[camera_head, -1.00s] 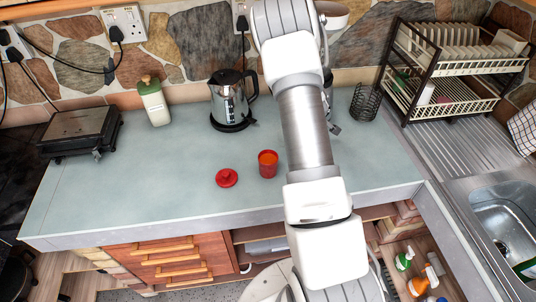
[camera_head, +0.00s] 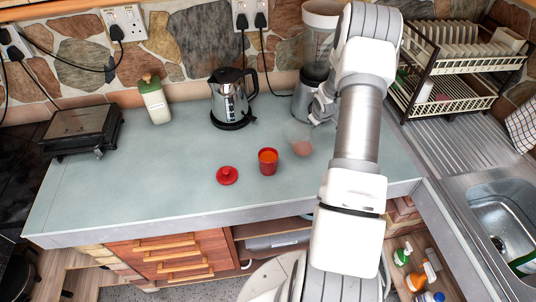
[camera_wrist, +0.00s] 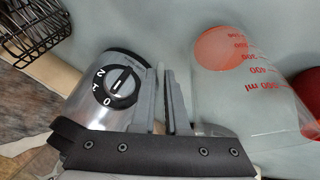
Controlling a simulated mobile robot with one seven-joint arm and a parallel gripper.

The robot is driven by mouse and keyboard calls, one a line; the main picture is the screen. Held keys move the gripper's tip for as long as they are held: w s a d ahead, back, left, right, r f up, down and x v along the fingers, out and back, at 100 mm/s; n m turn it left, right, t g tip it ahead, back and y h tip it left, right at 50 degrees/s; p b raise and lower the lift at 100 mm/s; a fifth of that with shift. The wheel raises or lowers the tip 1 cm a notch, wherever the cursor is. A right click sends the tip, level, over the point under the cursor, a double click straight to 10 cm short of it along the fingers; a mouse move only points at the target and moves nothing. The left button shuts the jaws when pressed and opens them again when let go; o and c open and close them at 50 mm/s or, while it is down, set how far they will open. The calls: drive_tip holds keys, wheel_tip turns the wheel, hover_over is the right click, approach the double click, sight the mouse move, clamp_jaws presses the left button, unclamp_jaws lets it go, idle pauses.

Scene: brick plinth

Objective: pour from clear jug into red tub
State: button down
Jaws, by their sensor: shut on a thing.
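The clear jug (camera_head: 298,131) is see-through with red measuring marks and a little orange-red liquid at its bottom. It is right of the red tub (camera_head: 267,162) and looks about upright; I cannot tell whether it touches the counter. In the wrist view the jug (camera_wrist: 250,100) fills the right side, beside my jaws. My gripper (camera_wrist: 168,95) is shut on it at its side; the exact grip spot is hard to see. In the head view my gripper (camera_head: 314,118) is small and partly hidden. The tub stands upright with orange inside. Its edge shows behind the jug in the wrist view (camera_wrist: 309,92).
A red lid (camera_head: 227,177) lies left of the tub. A blender (camera_head: 306,97) stands close behind my gripper, with its dial (camera_wrist: 122,85) near the jaws. A kettle (camera_head: 230,98) is behind the tub. A dish rack (camera_head: 455,75) is at right. The counter's left middle is clear.

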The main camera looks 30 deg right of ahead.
drive_tip(key=shift+d, duration=0.25)
drive_tip(key=shift+w+d+f+m+y, duration=0.15)
drive_tip(key=shift+d+f+y, duration=0.15)
drive_tip(key=shift+f+y, duration=0.2)
drive_tip(key=shift+s+d+f+m+y, duration=0.15)
drive_tip(key=shift+d+f+y, duration=0.15)
drive_tip(key=shift+y, duration=0.3)
drive_tip(key=shift+w+d+f+g+y+b, duration=0.15)
drive_tip(key=shift+f+y+b, duration=0.15)
drive_tip(key=shift+f+y, duration=0.2)
drive_tip(key=shift+w+d+f+g+y+b, duration=0.15)
drive_tip(key=shift+f+y+b, duration=0.1)
drive_tip(key=shift+f+y, duration=0.2)
drive_tip(key=shift+s+f, duration=0.1)
